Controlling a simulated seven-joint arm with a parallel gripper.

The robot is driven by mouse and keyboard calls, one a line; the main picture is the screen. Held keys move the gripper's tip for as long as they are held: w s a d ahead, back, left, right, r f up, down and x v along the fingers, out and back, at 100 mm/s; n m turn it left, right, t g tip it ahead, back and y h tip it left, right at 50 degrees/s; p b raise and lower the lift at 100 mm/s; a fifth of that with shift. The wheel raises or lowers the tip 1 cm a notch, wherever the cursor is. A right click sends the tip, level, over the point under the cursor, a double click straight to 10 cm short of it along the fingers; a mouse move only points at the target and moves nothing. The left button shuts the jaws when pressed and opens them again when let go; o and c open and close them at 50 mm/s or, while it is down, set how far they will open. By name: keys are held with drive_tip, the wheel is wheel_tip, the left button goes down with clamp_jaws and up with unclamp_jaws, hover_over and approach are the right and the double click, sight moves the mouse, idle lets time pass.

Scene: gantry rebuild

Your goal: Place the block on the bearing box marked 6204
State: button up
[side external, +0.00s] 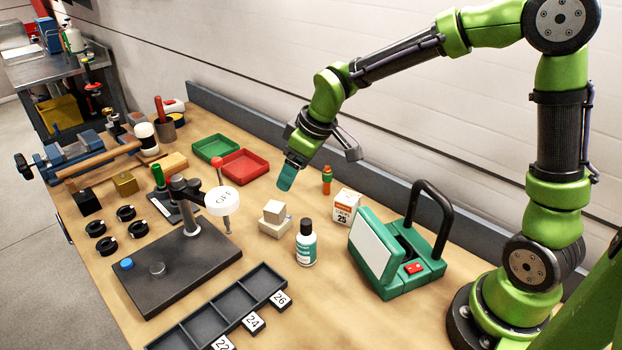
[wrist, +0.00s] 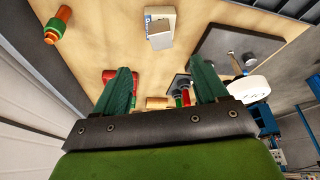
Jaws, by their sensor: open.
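A small beige-grey block (side external: 274,208) sits on top of a low cream box (side external: 272,228) on the workbench, left of the small bottle. In the wrist view the block (wrist: 158,38) shows against the box (wrist: 167,14), which has a blue mark; I cannot read a 6204 on it. My gripper (side external: 287,178) has teal fingers and is in the air behind and above the block, apart from it. In the wrist view my gripper (wrist: 164,78) is open with nothing held between the fingers.
A white bottle with a black cap (side external: 306,243) and an orange-white box marked 25 (side external: 346,207) stand near the block. A lamp-like stand on a dark plate (side external: 180,272) is left, a green case (side external: 390,255) right. Red (side external: 245,167) and green trays lie behind.

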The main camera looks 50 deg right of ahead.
drive_tip(key=s+d+r+m+t, duration=0.1)
drive_tip(key=s+r+m, duration=0.3)
drive_tip(key=s, duration=0.6)
drive_tip(key=s+d+r+m+t, duration=0.1)
drive_tip(key=s+r+m, duration=0.3)
drive_tip(key=s, duration=0.6)
drive_tip(key=shift+s+d+r+t, duration=0.2)
drive_tip(key=shift+d+r+t, duration=0.2)
drive_tip(key=shift+d, duration=0.2)
